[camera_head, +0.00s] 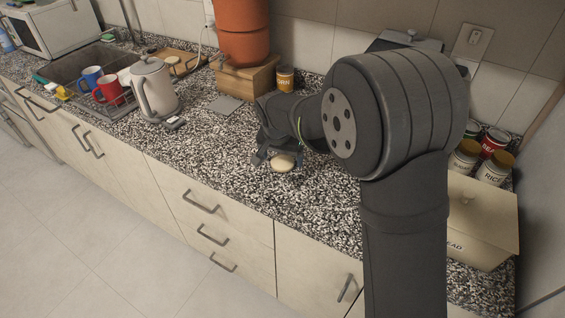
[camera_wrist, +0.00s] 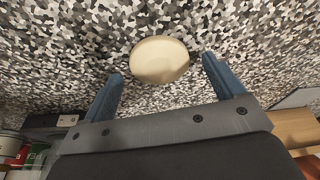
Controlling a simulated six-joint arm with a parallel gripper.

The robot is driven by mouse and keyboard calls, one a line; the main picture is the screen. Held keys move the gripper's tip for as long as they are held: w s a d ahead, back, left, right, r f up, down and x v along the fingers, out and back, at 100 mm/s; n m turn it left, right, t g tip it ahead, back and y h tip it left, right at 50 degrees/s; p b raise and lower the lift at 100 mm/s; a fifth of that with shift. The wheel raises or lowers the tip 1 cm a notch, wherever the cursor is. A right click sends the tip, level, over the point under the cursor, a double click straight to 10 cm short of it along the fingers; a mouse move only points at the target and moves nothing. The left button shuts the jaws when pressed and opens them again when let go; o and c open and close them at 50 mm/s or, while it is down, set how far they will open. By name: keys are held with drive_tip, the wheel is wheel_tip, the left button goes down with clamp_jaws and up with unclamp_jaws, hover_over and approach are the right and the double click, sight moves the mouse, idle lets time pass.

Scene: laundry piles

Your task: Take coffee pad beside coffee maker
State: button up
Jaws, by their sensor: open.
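A cream, round, flat coffee pad (camera_head: 283,162) lies on the speckled countertop (camera_head: 225,150). My gripper (camera_head: 279,158) is above it with its fingers pointing down. In the wrist view the pad (camera_wrist: 160,59) shows between and slightly beyond the blue fingertips of my gripper (camera_wrist: 163,68). The gripper is open and empty, with a gap on each side of the pad. A dark appliance (camera_head: 405,40) at the wall, possibly the coffee maker, is mostly hidden behind my arm.
A kettle (camera_head: 154,88), a blue mug (camera_head: 91,78) and a red mug (camera_head: 107,89) stand to the left. A terracotta vessel (camera_head: 242,30) stands on a wooden box (camera_head: 246,77) near a corn can (camera_head: 285,79). Several cans and a bread box (camera_head: 483,215) are at right.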

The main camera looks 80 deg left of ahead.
drive_tip(key=shift+w+a+f, duration=0.1)
drive_tip(key=shift+a+f, duration=0.05)
drive_tip(key=shift+f, duration=0.35)
drive_tip(key=c, duration=1.1)
